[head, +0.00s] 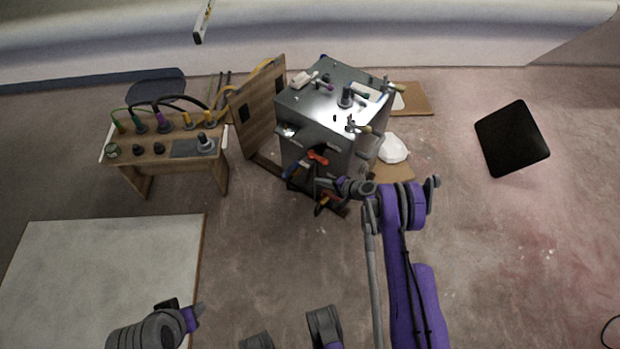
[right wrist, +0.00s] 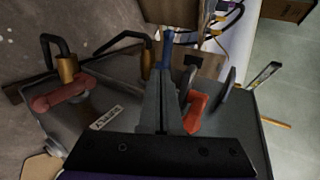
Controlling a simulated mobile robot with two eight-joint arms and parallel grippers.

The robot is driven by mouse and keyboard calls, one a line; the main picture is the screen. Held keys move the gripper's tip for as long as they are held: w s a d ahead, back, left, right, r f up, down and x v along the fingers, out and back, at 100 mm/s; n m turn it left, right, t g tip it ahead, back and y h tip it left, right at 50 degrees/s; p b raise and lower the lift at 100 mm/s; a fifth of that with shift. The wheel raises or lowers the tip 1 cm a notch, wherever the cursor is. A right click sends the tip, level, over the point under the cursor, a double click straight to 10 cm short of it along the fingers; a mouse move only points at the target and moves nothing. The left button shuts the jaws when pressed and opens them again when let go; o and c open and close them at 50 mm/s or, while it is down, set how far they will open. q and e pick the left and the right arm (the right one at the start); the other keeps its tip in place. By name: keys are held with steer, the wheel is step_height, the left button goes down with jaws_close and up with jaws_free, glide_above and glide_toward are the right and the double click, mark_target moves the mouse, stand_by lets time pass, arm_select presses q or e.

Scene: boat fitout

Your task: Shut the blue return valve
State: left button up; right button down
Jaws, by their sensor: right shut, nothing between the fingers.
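The blue valve handle (head: 292,172) is on the lower front of the grey metal box (head: 345,125) in the head view. In the right wrist view the blue handle (right wrist: 167,50) shows just beyond my fingertips. My right gripper (head: 322,184) is in front of the box, close to the blue handle. In the right wrist view its fingers (right wrist: 166,85) are together with nothing between them. Whether they touch the blue handle I cannot tell. An orange-red handle (head: 318,157) is just beside it, and it also shows right of the fingers in the wrist view (right wrist: 196,112).
A wooden bench with hoses (head: 155,155) stands left of the box. A wooden panel (head: 257,105) leans beside the box. A white board (head: 100,275) lies at lower left and a black panel (head: 511,138) at right. The floor between is clear.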

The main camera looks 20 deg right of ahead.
steer(key=b, duration=0.2)
glide_toward(290, 170)
step_height(290, 170, down, 4)
steer(key=w+a, duration=0.2)
steer(key=w, duration=0.1)
steer(key=shift+w+a, duration=0.6)
